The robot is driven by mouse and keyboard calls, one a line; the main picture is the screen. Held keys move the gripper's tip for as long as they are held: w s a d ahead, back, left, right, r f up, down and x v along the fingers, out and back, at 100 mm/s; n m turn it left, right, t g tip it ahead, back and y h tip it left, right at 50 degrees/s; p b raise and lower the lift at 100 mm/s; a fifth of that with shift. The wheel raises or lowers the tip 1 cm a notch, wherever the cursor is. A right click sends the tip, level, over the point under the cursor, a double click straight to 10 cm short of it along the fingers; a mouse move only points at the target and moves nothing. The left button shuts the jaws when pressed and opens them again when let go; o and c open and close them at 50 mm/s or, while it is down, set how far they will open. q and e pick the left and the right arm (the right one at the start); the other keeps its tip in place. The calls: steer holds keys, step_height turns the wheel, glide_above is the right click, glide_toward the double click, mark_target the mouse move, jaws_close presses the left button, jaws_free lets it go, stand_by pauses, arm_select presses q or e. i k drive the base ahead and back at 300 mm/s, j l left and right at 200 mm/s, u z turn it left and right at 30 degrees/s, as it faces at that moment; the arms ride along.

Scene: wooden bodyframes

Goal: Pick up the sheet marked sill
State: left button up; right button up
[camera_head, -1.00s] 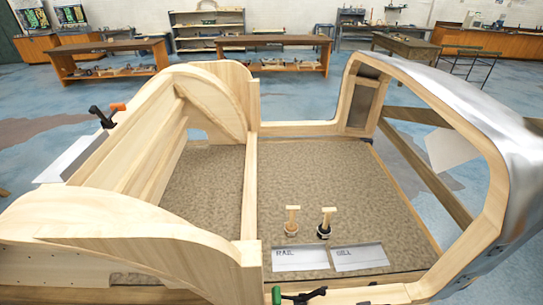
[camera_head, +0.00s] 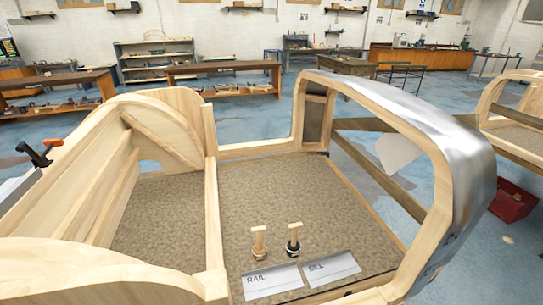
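The sheet marked SILL (camera_head: 332,269) is a pale sheet lying on the textured brown floor panel inside the wooden bodyframe, near its front edge. The sheet marked RAIL (camera_head: 272,282) lies just left of it, close beside it. Behind the sheets stand two small wooden-handled tools, one with a light base (camera_head: 259,242) and one with a black base (camera_head: 294,239). Neither of my grippers shows in the head view.
The wooden bodyframe (camera_head: 212,195) surrounds the floor panel, with a metal-skinned arch (camera_head: 455,150) on the right. A clamp (camera_head: 40,155) sits on its left side. A red bin (camera_head: 512,201) stands on the floor at right. Workbenches (camera_head: 222,71) line the back.

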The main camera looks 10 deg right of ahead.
mark_target(314, 270)
steer(key=z, duration=1.05)
steer(key=k+l+z, duration=0.1)
steer(key=l+z, duration=0.15)
steer(key=l, duration=0.15)
steer(key=l+z, duration=0.2)
steer(key=l, duration=0.2)
